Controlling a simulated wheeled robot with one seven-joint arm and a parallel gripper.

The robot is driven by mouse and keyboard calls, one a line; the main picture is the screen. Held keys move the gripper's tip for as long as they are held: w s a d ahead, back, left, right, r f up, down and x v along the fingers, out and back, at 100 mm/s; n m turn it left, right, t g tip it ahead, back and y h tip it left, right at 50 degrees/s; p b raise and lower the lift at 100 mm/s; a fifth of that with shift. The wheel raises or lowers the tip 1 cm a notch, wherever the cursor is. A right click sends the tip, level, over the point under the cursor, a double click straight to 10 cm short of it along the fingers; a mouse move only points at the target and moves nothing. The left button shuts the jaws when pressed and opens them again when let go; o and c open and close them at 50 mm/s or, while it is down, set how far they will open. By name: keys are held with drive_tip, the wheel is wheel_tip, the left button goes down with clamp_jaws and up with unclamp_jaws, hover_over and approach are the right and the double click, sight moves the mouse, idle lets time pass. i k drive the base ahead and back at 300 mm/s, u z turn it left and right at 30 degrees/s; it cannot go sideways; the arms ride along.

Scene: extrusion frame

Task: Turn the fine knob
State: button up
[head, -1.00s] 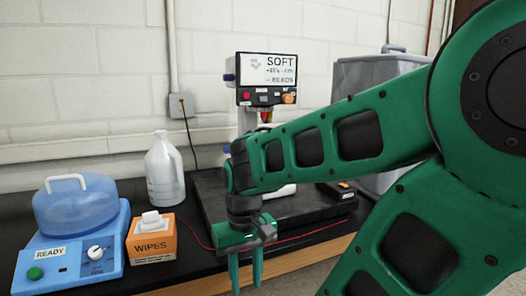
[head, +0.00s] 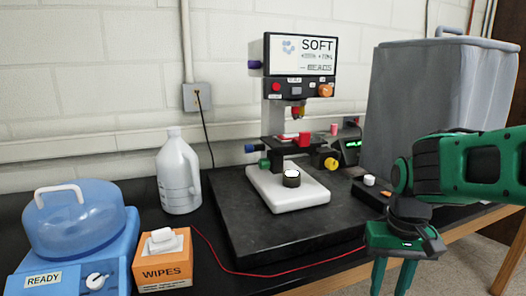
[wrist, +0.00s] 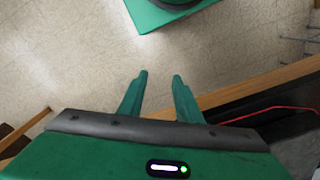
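A microscope with a screen (head: 302,55) stands on a dark slab in the head view. It has a yellow knob (head: 331,163) low on its right, a green knob (head: 264,164) low on its left and a blue knob (head: 250,148) above the green one. I cannot read which knob is the fine one. My gripper (head: 391,285) hangs fingers down at the lower right, in front of the bench and apart from the microscope. Its fingers are apart and empty in the wrist view (wrist: 160,78). The wrist view shows floor and bench edge, no knob.
The dark slab (head: 235,235) fills the bench middle. A red cable (head: 290,273) runs along its front. A wipes box (head: 162,262), a white jug (head: 179,175) and a blue-lidded device (head: 75,220) stand left. A grey covered bin (head: 430,105) stands behind my arm.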

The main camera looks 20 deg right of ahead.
sight(248, 148)
drive_tip(key=z, duration=0.05)
drive_tip(key=k, duration=1.3)
drive_tip(key=z, duration=0.1)
drive_tip(key=i, duration=1.75)
drive_tip(key=u, duration=0.35)
